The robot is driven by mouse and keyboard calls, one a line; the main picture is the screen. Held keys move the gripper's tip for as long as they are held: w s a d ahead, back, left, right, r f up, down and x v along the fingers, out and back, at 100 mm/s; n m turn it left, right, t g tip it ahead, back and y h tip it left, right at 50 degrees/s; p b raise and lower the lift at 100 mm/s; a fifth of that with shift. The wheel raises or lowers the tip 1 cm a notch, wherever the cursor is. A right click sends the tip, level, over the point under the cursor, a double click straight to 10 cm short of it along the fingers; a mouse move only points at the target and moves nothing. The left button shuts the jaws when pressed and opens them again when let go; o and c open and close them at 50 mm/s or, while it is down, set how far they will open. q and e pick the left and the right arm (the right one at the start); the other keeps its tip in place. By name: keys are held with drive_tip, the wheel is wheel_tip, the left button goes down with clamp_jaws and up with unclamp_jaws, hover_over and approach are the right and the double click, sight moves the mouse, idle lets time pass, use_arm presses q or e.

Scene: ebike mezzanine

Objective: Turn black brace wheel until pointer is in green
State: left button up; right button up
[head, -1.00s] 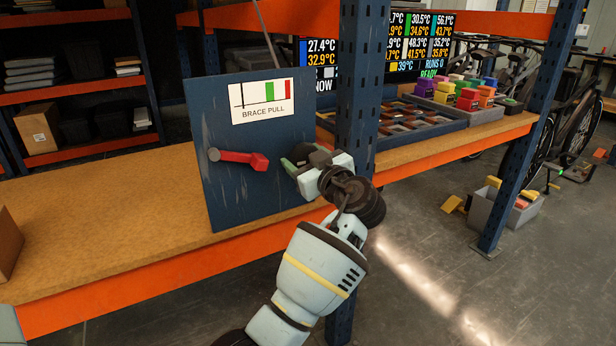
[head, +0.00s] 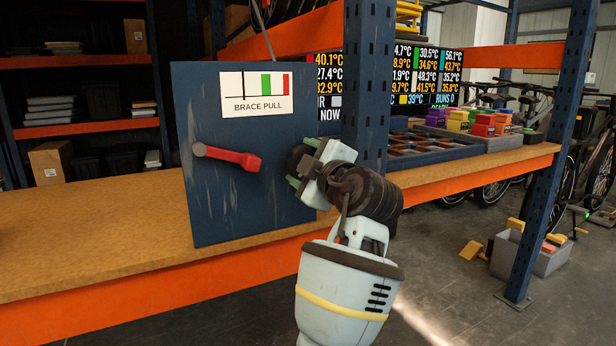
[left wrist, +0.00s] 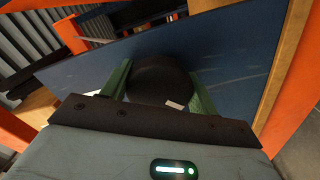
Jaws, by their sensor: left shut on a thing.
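The black brace wheel (head: 296,158) is on the right part of the front of a blue panel (head: 215,205). My left gripper (head: 302,162) is shut on it. In the left wrist view the green fingers (left wrist: 160,88) lie on both sides of the round black wheel (left wrist: 162,75). The white BRACE PULL gauge (head: 254,107) is at the top of the panel. Its thin black pointer (head: 244,85) stands left of the green band (head: 266,81), in the white part. My right gripper is not in view.
A red lever (head: 232,157) sticks out from the panel left of the wheel. A blue rack post (head: 368,90) stands close to the right of my gripper. The wooden shelf (head: 110,240) is clear at left. A tray (head: 440,150) and colored blocks are behind the post.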

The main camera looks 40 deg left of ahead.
use_arm(q)
drive_tip(key=shift+f+n+b, duration=0.1)
drive_tip(key=shift+n+b, duration=0.2)
drive_tip(key=shift+n, duration=0.1)
drive_tip(key=o, duration=1)
drive_tip(key=shift+c, duration=0.2)
